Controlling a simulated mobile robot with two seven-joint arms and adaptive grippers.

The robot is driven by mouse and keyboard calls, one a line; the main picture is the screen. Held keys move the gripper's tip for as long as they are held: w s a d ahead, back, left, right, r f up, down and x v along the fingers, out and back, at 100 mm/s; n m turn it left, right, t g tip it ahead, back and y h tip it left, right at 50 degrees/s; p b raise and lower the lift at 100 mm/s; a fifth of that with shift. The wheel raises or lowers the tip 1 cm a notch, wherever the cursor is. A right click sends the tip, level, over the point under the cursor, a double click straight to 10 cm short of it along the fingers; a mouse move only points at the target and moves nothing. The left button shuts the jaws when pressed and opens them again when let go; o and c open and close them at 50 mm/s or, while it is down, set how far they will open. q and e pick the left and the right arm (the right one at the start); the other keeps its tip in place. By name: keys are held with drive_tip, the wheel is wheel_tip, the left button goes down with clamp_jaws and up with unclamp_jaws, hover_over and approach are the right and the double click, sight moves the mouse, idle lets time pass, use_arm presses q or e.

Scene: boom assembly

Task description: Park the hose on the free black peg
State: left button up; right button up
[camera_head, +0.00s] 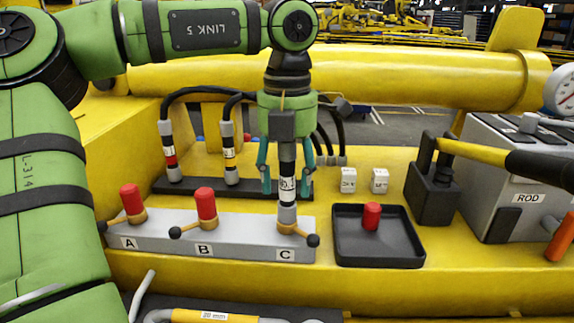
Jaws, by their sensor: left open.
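A hose end (287,214) with a grey collar and a white label stands upright at port C of the grey valve block (148,241). My left gripper (286,186) is above port C, its teal fingers open on either side of the hose end, with gaps visible. The black peg rack (240,188) lies behind the block. A red-banded hose (170,158) and a yellow-banded hose (230,155) stand on it. The rack's right part is mostly hidden behind my gripper and the hose end, and I cannot make out a bare peg. My right gripper is out of view.
Red caps cover ports A (132,197) and B (205,202). Another red cap (371,216) stands in a black tray (407,258) to the right. Two white blocks, a black lever unit (433,198) and a grey ROD box (506,170) stand further right. A yellow boom (420,80) crosses behind.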

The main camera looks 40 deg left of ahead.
sight(287, 144)
use_arm(q)
clamp_jaws()
drive_tip(key=c, duration=0.7)
unclamp_jaws()
clamp_jaws()
drive_tip(key=shift+r, duration=0.3)
drive_tip(key=shift+r+p, duration=0.45)
drive_tip(key=shift+r, duration=1.8)
drive_tip(key=shift+a, duration=0.1)
